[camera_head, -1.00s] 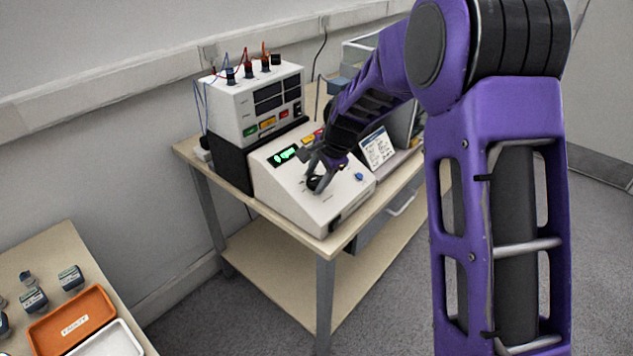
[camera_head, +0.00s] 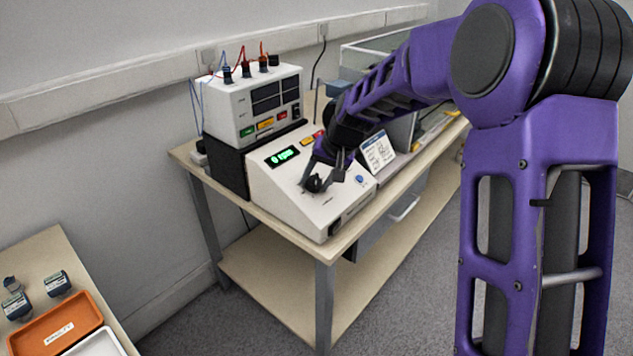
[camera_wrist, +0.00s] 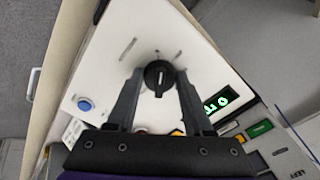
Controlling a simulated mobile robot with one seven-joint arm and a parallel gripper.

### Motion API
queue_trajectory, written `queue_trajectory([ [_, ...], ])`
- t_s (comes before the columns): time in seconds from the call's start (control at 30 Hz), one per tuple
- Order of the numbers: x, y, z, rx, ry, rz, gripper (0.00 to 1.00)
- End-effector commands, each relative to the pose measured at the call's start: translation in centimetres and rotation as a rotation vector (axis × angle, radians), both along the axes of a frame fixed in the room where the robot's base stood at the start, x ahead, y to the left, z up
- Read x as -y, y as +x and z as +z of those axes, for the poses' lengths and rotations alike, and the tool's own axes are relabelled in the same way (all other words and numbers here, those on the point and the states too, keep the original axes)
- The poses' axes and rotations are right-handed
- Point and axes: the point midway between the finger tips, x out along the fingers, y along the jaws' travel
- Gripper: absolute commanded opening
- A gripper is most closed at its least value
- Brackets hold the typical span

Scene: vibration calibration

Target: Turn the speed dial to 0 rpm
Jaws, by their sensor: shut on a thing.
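The black speed dial (camera_head: 314,184) is on the sloped top of a white control box (camera_head: 288,205). It also shows in the wrist view (camera_wrist: 158,77), its pale pointer line running nearly along the picture's vertical. My gripper (camera_head: 325,180) reaches down to the dial and is shut on it, one finger on each side, as the wrist view (camera_wrist: 158,82) shows. A green lit display (camera_head: 283,156) on the box seems to read 0 rpm, in small characters. Part of it shows in the wrist view (camera_wrist: 220,101).
A blue button (camera_head: 360,179) is right of the dial. A white instrument (camera_head: 250,107) with cables stands behind the box. A printed card (camera_head: 378,151) stands to the right. An orange tray (camera_head: 58,325) is on a separate table at lower left.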

Motion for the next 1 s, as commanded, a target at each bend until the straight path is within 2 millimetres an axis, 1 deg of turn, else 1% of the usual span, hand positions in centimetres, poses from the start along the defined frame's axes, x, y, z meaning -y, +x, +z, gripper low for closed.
queue_trajectory([
  [0.2, 0.12, 0.04, -0.01, 0.04, -0.031, 0.105, 0.0],
  [0.4, 0.09, 0.03, 0.0, 0.059, -0.046, 0.158, 0.0],
  [0.93, 0.1, 0.03, 0.0, 0.067, -0.052, 0.177, 0.0],
  [0.97, 0.1, 0.04, 0.0, 0.067, -0.052, 0.177, 0.57],
  [1.0, 0.1, 0.03, 0.0, 0.067, -0.052, 0.177, 0.64],
])
